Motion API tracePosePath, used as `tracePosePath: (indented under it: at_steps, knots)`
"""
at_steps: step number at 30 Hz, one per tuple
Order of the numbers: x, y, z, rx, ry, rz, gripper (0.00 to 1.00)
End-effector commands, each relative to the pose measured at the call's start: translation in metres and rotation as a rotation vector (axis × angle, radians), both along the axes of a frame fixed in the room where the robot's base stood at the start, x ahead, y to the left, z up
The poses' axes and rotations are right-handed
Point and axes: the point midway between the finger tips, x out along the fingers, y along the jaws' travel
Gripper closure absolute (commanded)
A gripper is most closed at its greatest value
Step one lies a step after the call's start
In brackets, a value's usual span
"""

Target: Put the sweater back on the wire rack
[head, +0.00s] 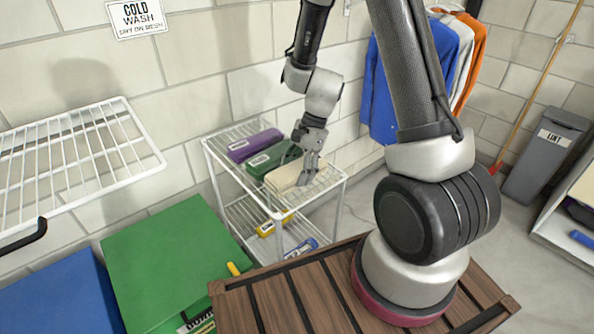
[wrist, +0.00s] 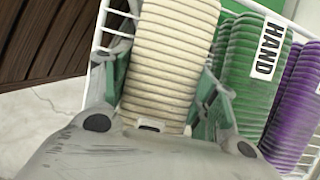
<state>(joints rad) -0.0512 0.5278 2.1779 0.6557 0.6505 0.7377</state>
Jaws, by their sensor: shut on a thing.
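A folded cream ribbed sweater (head: 283,177) is at the right end of a row on the top shelf of a white wire cart (head: 325,188). My gripper (head: 308,170) reaches down over it and is shut on it. In the wrist view the cream sweater (wrist: 170,60) runs between my two fingers, one on each side. I cannot tell whether it rests on the wires or is slightly raised. A white wire rack (head: 75,150) on the wall at the left is empty.
A green folded bundle (head: 270,159) labelled HAND (wrist: 268,52) and a purple one (head: 255,144) lie beside the sweater. Yellow (head: 272,223) and blue (head: 300,248) items are on the lower shelf. A green box (head: 170,260) and my wooden deck are in front.

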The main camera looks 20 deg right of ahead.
Motion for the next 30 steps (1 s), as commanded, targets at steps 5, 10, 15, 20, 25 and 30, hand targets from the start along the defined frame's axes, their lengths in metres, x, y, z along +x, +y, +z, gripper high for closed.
tracePosePath:
  at_steps: [5,10,15,20,25,30]
  knots:
    - [0.0,0.0,-0.003,0.0,0.0,0.0,0.32]
    - [0.0,0.0,-0.003,0.0,0.0,0.0,0.2]
    - [0.0,0.0,-0.002,0.0,0.0,0.0,0.2]
    - [0.001,-0.001,0.004,0.001,-0.003,0.0,0.2]
    - [0.005,-0.013,0.032,0.0,-0.005,-0.001,0.2]
    - [0.01,-0.027,0.069,0.001,-0.005,-0.001,0.2]
